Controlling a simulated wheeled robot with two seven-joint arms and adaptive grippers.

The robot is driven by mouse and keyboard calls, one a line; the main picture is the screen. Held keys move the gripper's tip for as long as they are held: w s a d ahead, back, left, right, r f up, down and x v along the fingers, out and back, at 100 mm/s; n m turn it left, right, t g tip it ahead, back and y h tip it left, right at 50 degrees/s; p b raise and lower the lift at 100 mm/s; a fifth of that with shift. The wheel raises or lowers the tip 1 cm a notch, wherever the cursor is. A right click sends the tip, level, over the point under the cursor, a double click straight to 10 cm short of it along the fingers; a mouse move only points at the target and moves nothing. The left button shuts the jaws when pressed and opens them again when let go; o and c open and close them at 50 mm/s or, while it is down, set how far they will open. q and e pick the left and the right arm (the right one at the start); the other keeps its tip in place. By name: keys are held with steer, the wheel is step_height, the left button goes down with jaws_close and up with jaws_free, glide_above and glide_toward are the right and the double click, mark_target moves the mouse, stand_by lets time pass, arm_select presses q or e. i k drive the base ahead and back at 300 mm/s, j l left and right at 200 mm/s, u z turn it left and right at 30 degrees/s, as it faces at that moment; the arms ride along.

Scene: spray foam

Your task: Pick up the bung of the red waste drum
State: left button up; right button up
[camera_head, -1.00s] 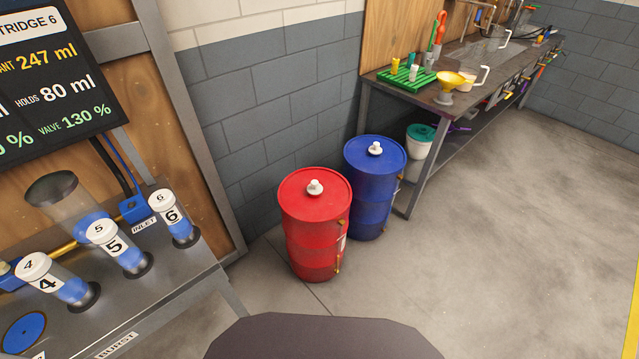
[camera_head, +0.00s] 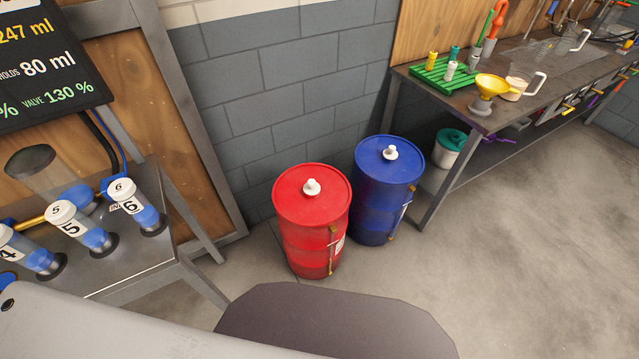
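The red waste drum (camera_head: 308,238) stands upright on the floor near the middle of the head view. Its white bung (camera_head: 312,187) sits on top of the red lid, near the centre. A pale grey link of my arm crosses the lower left corner, but no fingers show. Neither my left nor my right gripper is in view. Nothing touches the bung.
A blue drum (camera_head: 386,200) with a white bung (camera_head: 390,153) stands close beside the red drum on the right. A workbench (camera_head: 478,124) is at the upper right. A bench with numbered cartridges (camera_head: 135,262) is at left. Open floor (camera_head: 520,270) lies at right.

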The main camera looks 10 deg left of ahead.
mark_target(310, 189)
steer(key=i+l+u, duration=0.1)
steer(key=l, duration=0.25)
steer(key=i+l, duration=0.25)
steer(key=l, duration=0.15)
steer(key=i+l+u, duration=0.15)
steer(key=l, duration=0.2)
